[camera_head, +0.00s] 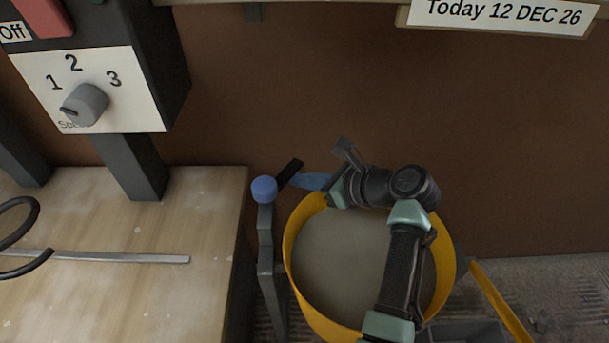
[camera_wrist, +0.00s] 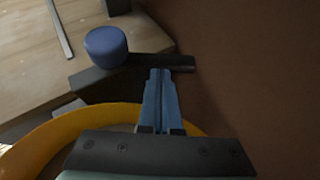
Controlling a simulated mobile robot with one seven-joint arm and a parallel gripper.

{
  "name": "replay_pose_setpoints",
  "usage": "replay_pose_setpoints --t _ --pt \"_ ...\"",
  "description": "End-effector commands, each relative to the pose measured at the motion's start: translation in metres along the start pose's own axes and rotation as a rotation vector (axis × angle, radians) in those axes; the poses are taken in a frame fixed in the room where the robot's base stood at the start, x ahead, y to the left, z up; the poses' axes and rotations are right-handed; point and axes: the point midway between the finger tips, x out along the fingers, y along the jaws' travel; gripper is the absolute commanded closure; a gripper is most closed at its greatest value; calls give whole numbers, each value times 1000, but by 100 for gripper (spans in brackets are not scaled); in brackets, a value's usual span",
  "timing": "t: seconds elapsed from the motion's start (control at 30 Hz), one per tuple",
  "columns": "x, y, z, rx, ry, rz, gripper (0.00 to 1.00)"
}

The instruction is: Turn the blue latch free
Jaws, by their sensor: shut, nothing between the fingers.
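The blue latch knob (camera_head: 264,189) sits on top of a grey post at the left of the yellow tub. A black bar (camera_head: 289,173) extends from beside it toward the back right. In the wrist view the knob (camera_wrist: 105,46) is at the upper left, and the dark bar (camera_wrist: 178,62) crosses just beyond the fingertips. My gripper (camera_head: 298,181) has blue fingers, which are closed together and empty. They point left toward the bar, over the tub's back-left rim. The fingertips (camera_wrist: 159,73) look very close to the bar; I cannot tell whether they touch it.
The yellow tub (camera_head: 289,252) with grey content lies under my arm; its rim (camera_wrist: 58,130) also shows in the wrist view. A wooden bench (camera_head: 120,220) is at left. A control box with a dial (camera_head: 87,104) stands above it. A brown wall (camera_head: 290,80) closes the back.

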Motion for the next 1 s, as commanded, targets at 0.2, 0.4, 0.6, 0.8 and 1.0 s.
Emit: replay_pose_setpoints --t 0.2,0.4,0.6,0.8,1.0 --pt "2 -2 6 3 1 2 100" --pt "9 -6 9 2 0 2 100" --pt "18 -10 11 -41 -1 74 100" --pt "24 -10 14 -68 -1 121 100" --pt "27 -11 16 -68 0 118 100"
